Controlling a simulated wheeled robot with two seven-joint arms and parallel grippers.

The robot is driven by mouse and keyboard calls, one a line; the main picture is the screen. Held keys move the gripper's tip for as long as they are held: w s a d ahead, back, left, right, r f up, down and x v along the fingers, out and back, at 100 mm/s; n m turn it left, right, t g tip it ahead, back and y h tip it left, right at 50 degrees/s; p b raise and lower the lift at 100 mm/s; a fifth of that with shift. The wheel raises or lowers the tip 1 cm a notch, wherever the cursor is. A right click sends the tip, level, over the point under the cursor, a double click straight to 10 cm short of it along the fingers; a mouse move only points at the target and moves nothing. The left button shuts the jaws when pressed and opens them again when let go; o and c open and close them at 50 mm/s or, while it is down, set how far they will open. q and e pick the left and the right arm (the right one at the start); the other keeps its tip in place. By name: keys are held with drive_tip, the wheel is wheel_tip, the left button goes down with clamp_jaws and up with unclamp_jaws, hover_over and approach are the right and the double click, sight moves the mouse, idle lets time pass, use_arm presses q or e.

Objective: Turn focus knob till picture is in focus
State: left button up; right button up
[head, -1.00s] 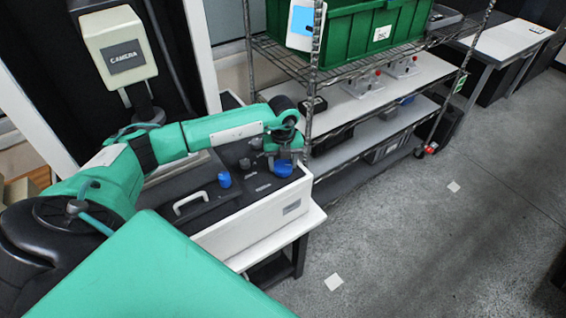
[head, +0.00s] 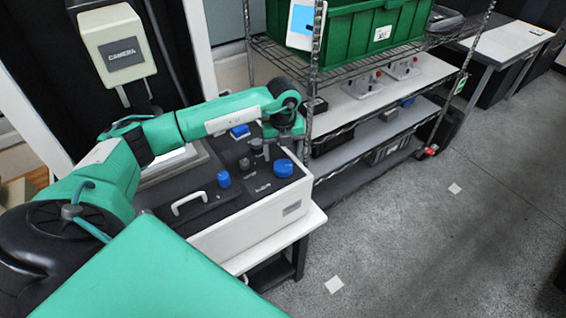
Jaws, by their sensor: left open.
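A white console (head: 255,227) with a dark sloping top carries several knobs. A large blue knob (head: 284,168) sits near its right end, and a smaller blue knob (head: 224,179) stands left of it. Small dark knobs (head: 244,164) stand between them. The labels are too small to read, so I cannot tell which knob is focus. My left gripper (head: 278,149) is open, pointing down just above and behind the large blue knob, seemingly apart from it. A framed pale screen (head: 176,162) is partly hidden by my left arm; its picture is unreadable. My right gripper is out of view.
A box marked CAMERA (head: 121,47) stands behind my arm. A white handle (head: 189,202) rises from the console. A wire shelf (head: 395,45) with a green crate (head: 345,30) is close right of my gripper. Open grey floor (head: 430,240) lies right.

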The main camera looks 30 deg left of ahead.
sight(283, 165)
use_arm(q)
wheel_tip(283, 165, up, 9)
drive_tip(key=b, duration=0.2)
idle(0.5)
